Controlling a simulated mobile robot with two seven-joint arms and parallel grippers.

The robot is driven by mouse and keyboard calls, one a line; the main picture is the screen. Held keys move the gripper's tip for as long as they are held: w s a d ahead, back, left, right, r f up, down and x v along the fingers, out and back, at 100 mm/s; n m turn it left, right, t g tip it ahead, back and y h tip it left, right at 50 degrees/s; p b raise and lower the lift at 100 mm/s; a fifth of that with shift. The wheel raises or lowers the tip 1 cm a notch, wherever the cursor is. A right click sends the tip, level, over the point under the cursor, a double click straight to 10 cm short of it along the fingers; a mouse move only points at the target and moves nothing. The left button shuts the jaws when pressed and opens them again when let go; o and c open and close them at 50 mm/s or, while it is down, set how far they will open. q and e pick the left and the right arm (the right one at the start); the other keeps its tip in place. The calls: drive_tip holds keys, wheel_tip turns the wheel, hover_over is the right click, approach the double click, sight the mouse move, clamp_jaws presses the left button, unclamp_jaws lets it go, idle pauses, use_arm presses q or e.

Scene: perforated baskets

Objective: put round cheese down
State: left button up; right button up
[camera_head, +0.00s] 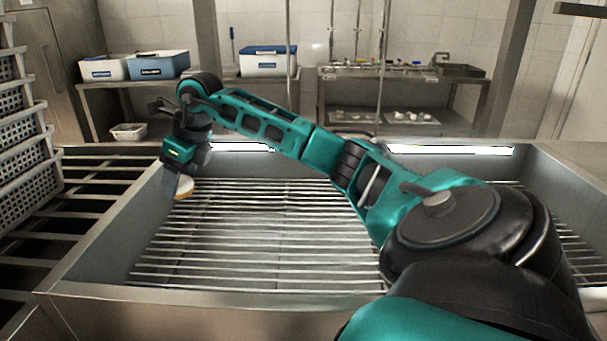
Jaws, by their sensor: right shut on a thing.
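My right arm reaches across from the lower right, and its gripper (176,186) points down at the left side of a metal basin. The gripper is shut on the round cheese (184,188), a small pale disc with a yellowish edge. The cheese is partly hidden by the gripper fingers. It is over the left end of the slatted rack (250,240) inside the metal basin (85,262). I cannot tell whether the cheese touches the slats. My left gripper is not in view.
Stacked perforated baskets (22,160) stand at the left edge beside a slatted shelf (45,220). Behind are a bench with blue and white boxes (158,65) and a metal table (400,73) holding small items. The rack's middle shows no objects.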

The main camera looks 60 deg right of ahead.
drive_tip(key=d+m+h+b, duration=0.3)
drive_tip(key=d+m+h, duration=0.1)
drive_tip(key=d+m, duration=0.5)
drive_tip(key=f+b, duration=0.1)
drive_tip(key=f, duration=0.9)
drive_tip(key=f+b, duration=0.2)
drive_tip(key=f, duration=0.8)
drive_tip(key=shift+s+a, duration=0.1)
drive_tip(key=shift+a, duration=0.1)
drive_tip(key=shift+r, duration=0.1)
drive_tip(key=o, duration=1.2)
